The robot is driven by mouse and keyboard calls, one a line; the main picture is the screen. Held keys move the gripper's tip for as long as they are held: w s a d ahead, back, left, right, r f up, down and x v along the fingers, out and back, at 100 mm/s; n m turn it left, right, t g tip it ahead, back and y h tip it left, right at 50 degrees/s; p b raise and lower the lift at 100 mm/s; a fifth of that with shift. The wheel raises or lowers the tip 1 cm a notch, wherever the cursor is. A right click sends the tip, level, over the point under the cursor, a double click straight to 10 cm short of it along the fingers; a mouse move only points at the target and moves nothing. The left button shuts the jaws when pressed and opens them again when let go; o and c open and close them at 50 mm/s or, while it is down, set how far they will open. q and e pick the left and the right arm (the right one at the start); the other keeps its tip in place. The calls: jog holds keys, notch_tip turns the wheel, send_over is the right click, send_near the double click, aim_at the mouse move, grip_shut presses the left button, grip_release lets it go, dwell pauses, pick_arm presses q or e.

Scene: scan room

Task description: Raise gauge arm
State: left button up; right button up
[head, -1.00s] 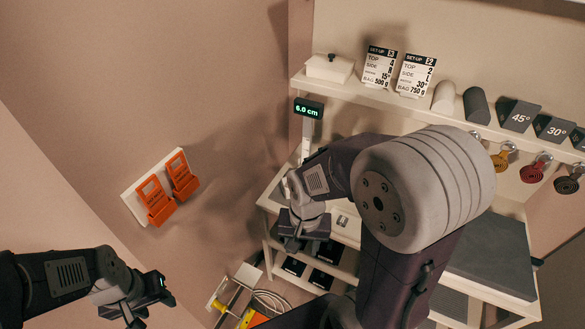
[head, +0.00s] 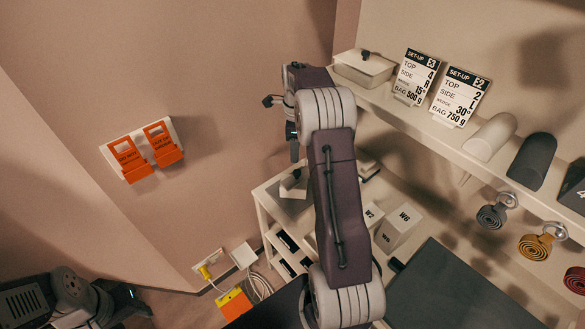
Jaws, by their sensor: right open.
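The gauge, with its display and arm, cannot be made out; my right arm covers the area where it would show. A grey plate (head: 291,205) with a pale block (head: 294,181) sits on the lower bench, left of my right arm; whether the block belongs to the gauge I cannot tell. My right gripper (head: 281,122) is raised above the plate, open, seen edge-on and partly hidden by its own wrist. I see nothing between its fingers. My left gripper (head: 130,300) is low at the left, dark, far from the bench; its jaws are unclear.
An upper shelf (head: 400,112) at the right bears a lidded white box (head: 364,68), two set-up cards (head: 460,97) and bolsters (head: 490,137). Orange switches (head: 147,151) are on the left wall.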

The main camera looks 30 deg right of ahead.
aim_at(297, 171)
jog(key=f, duration=0.9)
jog(key=shift+s+d+f, duration=0.2)
jog(key=shift+f, duration=0.1)
grip_shut()
jog(key=shift+r, duration=0.1)
dwell(1.0)
